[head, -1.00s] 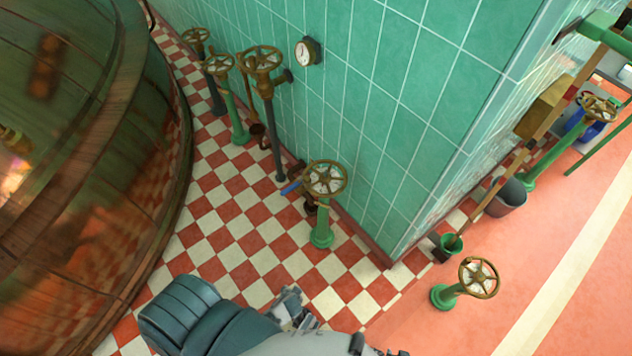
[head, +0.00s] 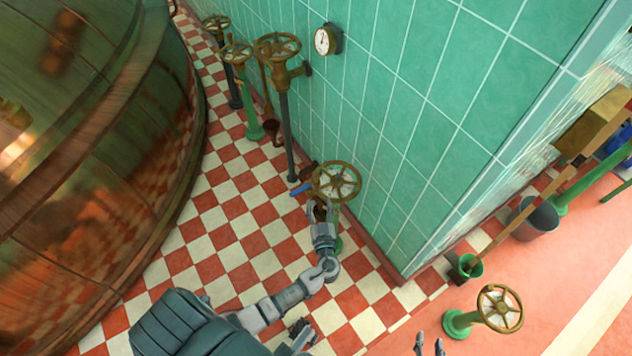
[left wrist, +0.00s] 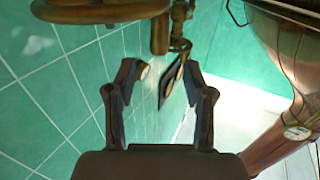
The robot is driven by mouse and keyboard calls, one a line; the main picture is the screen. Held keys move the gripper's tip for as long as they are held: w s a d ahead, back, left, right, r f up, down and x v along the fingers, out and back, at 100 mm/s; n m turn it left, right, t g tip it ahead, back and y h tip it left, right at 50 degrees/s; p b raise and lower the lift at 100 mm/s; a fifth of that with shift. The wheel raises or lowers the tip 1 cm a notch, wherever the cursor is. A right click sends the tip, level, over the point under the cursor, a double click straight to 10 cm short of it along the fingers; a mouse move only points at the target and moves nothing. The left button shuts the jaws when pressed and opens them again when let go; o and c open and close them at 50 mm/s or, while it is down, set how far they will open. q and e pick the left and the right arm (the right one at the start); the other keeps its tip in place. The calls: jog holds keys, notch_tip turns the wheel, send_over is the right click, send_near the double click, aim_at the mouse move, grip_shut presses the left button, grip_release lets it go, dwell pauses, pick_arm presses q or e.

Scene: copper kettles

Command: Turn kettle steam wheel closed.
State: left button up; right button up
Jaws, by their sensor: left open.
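Several handwheels stand on posts along the green tiled wall, and I cannot tell which is the steam wheel. The closest, a brass spoked wheel (head: 336,181) on a green post, is right by my left gripper (head: 321,212). That gripper is at the wheel's near side and covers part of the post. In the left wrist view its two fingers (left wrist: 163,95) are spread and empty, with a brass rim (left wrist: 100,12) above them. I cannot tell whether it touches the wheel. My right gripper (head: 430,345) shows at the bottom edge, fingers apart. A copper kettle (head: 80,150) fills the left.
A taller brass wheel (head: 277,47) and a round gauge (head: 327,40) are further back. Another wheel (head: 500,308) stands on the orange floor at the right, near a green bucket (head: 466,267) and a grey bucket (head: 535,219). The checkered floor beside the kettle is clear.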

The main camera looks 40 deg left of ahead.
aim_at(317, 186)
pick_arm(q)
jog(key=x, duration=0.9)
jog(key=shift+w+a, duration=0.1)
jog(key=shift+w, duration=0.05)
grip_shut()
